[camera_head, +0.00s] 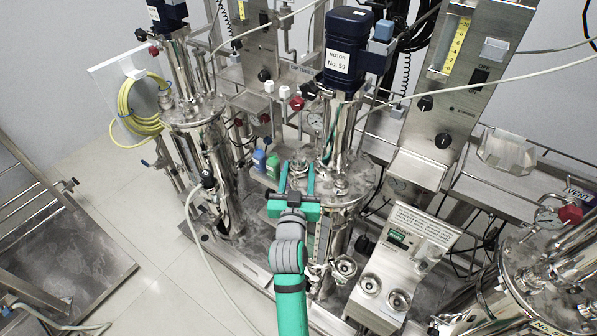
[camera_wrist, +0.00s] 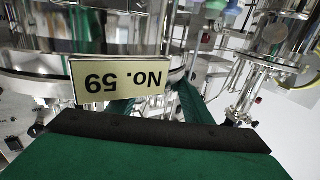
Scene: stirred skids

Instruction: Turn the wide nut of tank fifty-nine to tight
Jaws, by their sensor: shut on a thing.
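Tank fifty-nine (camera_head: 343,188) is a shiny steel vessel in the middle of the head view. Its dark blue motor (camera_head: 346,48) carries the label "MOTOR No. 59". My green gripper (camera_head: 297,167) reaches up to the left side of the tank's lid, one finger on each side of a small round metal fitting (camera_head: 298,169). The fitting appears to be the wide nut, mostly hidden by the fingers. In the wrist view, an upside-down "No. 59" plate (camera_wrist: 120,77) hangs before the steel tank wall (camera_wrist: 40,62) and hides what the fingers hold.
Another tank (camera_head: 200,120) with a coiled yellow hose (camera_head: 140,112) stands to the left. A third tank (camera_head: 560,260) is at the lower right. A control box (camera_head: 425,225) and steel knobs (camera_head: 371,284) sit right of my arm. Open floor (camera_head: 130,220) lies to the left.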

